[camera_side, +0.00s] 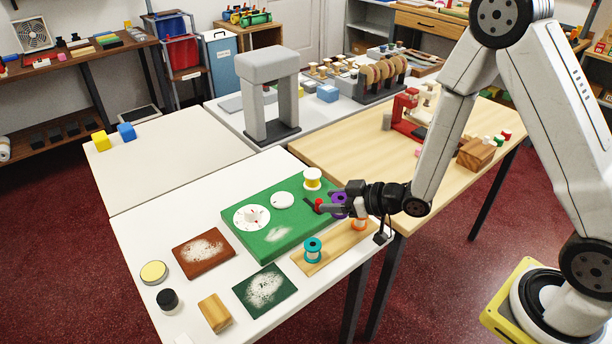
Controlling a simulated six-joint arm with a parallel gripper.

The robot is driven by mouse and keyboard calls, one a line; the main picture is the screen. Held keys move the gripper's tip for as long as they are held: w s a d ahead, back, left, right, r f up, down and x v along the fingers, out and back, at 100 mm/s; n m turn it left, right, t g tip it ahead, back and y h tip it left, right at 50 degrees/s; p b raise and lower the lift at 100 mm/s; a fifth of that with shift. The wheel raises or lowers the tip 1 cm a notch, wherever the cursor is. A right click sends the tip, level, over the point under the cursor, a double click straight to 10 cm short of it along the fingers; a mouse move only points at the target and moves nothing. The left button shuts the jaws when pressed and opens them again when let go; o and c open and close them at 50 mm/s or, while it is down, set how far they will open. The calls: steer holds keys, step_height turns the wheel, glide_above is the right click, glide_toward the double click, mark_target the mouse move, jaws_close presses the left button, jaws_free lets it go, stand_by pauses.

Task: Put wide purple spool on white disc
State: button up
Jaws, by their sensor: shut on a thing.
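My gripper (329,208) reaches in from the right over the right edge of the green board (291,232). It is shut on the purple spool (340,198), which is partly hidden behind the fingers. I cannot tell whether the spool touches the surface below. A small plain white disc (283,200) lies on the green board, left of my gripper, with nothing on it. A larger white disc (243,214) with small dark marks lies on the board further left.
A yellow spool (312,180) stands at the board's back corner. A teal spool (313,250) and an orange spool (359,224) are on the wooden strip (335,250) in front. A small red thing (319,205) is beside my fingers. A grey arch (268,95) stands behind.

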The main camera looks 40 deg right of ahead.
steer(key=shift+f, duration=2.55)
steer(key=shift+f, duration=1.9)
steer(key=shift+f, duration=0.2)
steer(key=o, duration=1.2)
steer(key=shift+o, duration=0.2)
steer(key=shift+s+d+r, duration=0.1)
steer(key=shift+r+v, duration=0.2)
steer(key=shift+v, duration=3.6)
